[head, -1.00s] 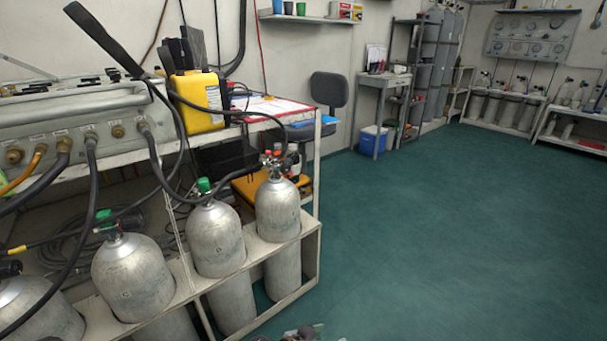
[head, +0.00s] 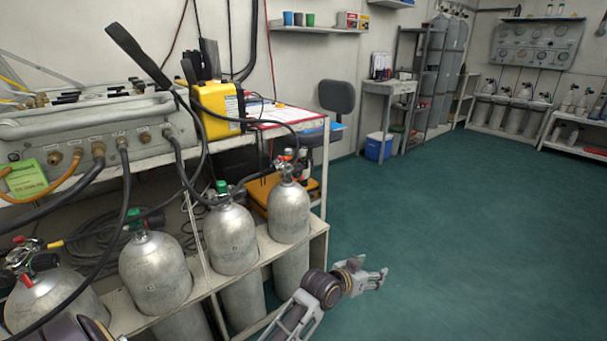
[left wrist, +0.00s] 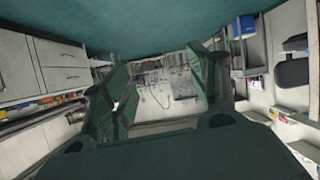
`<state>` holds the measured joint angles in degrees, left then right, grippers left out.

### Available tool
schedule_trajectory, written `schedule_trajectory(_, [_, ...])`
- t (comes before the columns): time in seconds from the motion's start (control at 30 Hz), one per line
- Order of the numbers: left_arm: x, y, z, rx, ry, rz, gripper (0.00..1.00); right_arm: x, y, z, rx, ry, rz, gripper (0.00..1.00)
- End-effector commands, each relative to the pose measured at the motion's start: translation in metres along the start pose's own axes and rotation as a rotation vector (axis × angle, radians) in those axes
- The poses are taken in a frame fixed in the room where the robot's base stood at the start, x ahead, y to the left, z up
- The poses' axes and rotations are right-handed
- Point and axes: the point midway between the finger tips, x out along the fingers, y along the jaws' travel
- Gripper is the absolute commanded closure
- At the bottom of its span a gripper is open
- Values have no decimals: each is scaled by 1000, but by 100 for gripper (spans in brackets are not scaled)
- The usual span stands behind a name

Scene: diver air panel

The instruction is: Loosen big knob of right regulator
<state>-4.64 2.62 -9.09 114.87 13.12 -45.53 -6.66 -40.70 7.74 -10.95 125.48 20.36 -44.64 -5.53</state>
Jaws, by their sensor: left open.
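I cannot make out the right regulator or its big knob for certain. A gauge panel (head: 537,43) hangs on the far wall, too small to tell its knobs apart. My left gripper (head: 383,277) is in the lower right middle of the head view. It is open and empty above the green floor, well away from the panel and right of the cylinder rack. In the left wrist view its two dark fingers (left wrist: 160,90) stand apart, with the room upside down and a distant wall between them. My right gripper is not seen.
Grey cylinders (head: 232,240) with hoses stand in a rack (head: 318,232) at left, under a hose console (head: 85,135). A chair (head: 337,97), side table (head: 388,88) and blue cooler (head: 378,147) stand beyond. The green floor (head: 470,230) is clear at right.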

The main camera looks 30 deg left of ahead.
Motion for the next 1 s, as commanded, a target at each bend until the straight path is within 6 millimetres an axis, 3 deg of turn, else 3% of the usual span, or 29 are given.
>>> schedule_trajectory(0.1, [10, -10, -32, 32, 24, -28, 41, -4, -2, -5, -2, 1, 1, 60])
schedule_trajectory(0.4, [33, -36, -97, 125, 50, -116, 41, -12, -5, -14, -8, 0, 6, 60])
schedule_trajectory(0.7, [55, -67, -154, 249, 26, -230, 41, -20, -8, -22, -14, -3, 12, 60])
schedule_trajectory(1.0, [75, -103, -197, 426, -75, -378, 41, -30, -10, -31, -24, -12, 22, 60])
